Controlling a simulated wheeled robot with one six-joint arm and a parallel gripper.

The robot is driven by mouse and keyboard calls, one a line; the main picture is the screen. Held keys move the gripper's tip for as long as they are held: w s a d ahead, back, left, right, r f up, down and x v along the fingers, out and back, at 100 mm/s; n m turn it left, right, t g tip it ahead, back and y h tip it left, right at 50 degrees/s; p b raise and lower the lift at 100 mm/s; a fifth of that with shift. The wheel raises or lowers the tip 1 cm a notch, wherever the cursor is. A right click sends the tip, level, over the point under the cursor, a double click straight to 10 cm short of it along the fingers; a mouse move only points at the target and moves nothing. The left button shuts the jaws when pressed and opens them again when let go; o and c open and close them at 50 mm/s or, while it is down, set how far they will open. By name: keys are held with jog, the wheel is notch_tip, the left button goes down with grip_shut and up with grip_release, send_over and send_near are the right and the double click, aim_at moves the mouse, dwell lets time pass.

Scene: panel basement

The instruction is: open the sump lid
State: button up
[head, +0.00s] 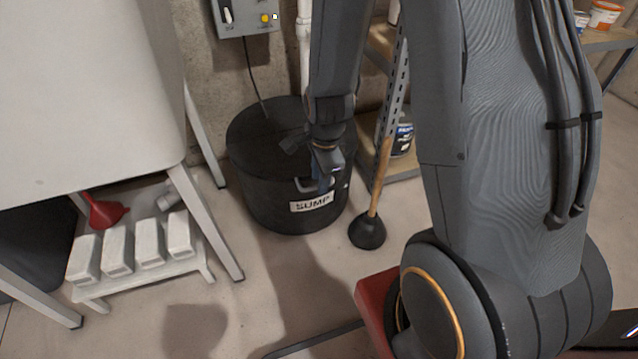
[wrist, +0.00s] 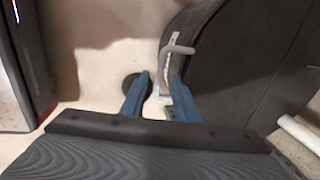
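The sump (head: 270,190) is a round black tub with a flat black lid (head: 262,130), closed as far as I can see. A white label reading SUMP (head: 311,203) is on its front. A grey bar handle (head: 303,186) juts out at the front rim, partly hidden by my gripper; it also shows in the wrist view (wrist: 178,49). My gripper (head: 326,184) is at the front of the sump, by the handle. In the wrist view my gripper (wrist: 158,82) has its two blue fingers apart with nothing between them. The handle lies beyond the right fingertip.
A plunger (head: 368,232) with a wooden handle stands right of the sump, close to my gripper. A metal shelf (head: 390,110) is behind it. Floor in front is clear.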

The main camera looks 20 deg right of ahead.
jog(key=shift+f, duration=0.45)
grip_shut()
jog(key=shift+r, duration=0.2)
